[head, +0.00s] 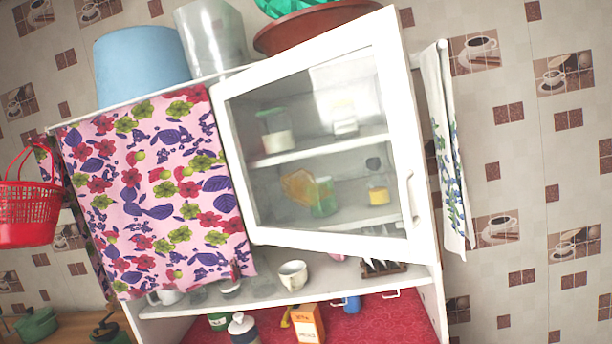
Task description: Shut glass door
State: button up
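The glass door (395,110) is a white-framed pane on the right half of a white wall cabinet (432,170), which looks tilted in the head view. The door stands partly open. Its hinge side is at the left, and its right edge swings out toward me. A pale upright handle (411,197) sits low on the right frame. Through the glass show shelves with several jars and small packets. My gripper is not in view.
A flowered cloth (150,190) covers the cabinet's left half. A white towel (446,150) hangs on its right side. A blue pot (140,65) and a metal pot (212,38) stand on top. A cup (293,275) sits on the open shelf below. A red basket (28,215) hangs left.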

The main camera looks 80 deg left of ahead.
aim_at(381, 29)
jog(key=u, duration=1.75)
